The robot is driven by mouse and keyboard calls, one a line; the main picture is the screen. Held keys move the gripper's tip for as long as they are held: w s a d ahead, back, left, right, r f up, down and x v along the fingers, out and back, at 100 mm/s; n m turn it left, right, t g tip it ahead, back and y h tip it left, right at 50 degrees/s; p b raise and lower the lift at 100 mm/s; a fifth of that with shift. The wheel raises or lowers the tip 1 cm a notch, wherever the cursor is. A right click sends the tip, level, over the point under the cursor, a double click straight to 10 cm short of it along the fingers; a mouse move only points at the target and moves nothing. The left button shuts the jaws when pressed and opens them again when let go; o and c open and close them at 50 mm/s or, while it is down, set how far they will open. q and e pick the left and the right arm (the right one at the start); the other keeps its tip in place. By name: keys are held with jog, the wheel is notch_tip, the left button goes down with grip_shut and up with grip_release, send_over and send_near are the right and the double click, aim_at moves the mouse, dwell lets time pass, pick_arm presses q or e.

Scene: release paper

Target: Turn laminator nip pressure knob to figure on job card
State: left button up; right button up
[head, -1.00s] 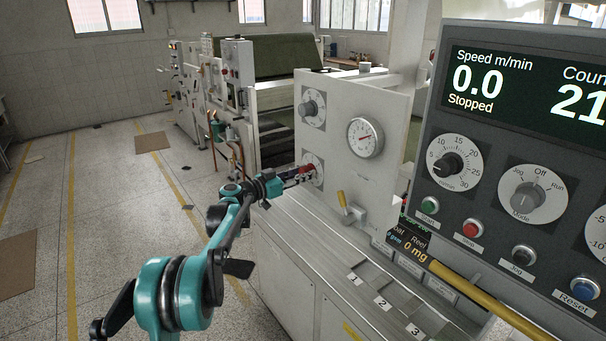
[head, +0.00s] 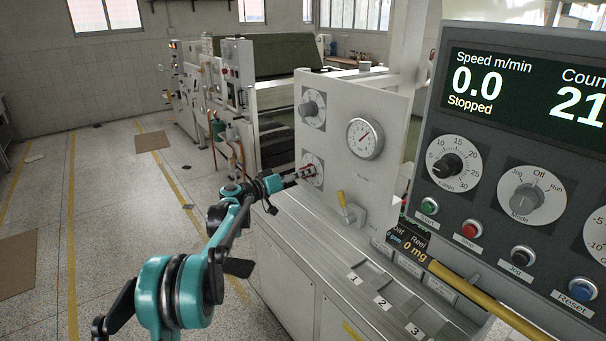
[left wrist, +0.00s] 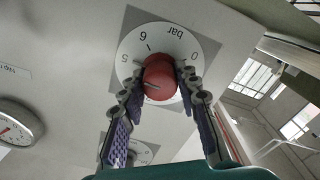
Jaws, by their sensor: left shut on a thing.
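The red nip pressure knob (left wrist: 158,76) sits on a round white dial (left wrist: 131,48) marked in bar, with 0, 5 and 6 readable. My left gripper (left wrist: 162,72) is shut on it, one finger on each side. The lettering looks turned over in the left wrist view. The fingers hide part of the scale, and I cannot tell which figure the knob mark meets. In the head view my left gripper (head: 301,173) reaches the lower dial on the pale panel (head: 388,105). My right gripper is not in view, and I see no job card.
A round gauge (head: 365,138) and an upper grey knob (head: 312,108) are on the same panel. The control console (head: 540,240) stands close at right, with a yellow bar in front. Floor at left is open.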

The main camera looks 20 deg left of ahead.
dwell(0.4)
pick_arm(q)
jog(key=o, duration=1.2)
jog(key=shift+c, duration=0.2)
jog(key=v, duration=1.2)
jog(key=shift+a, duration=0.1)
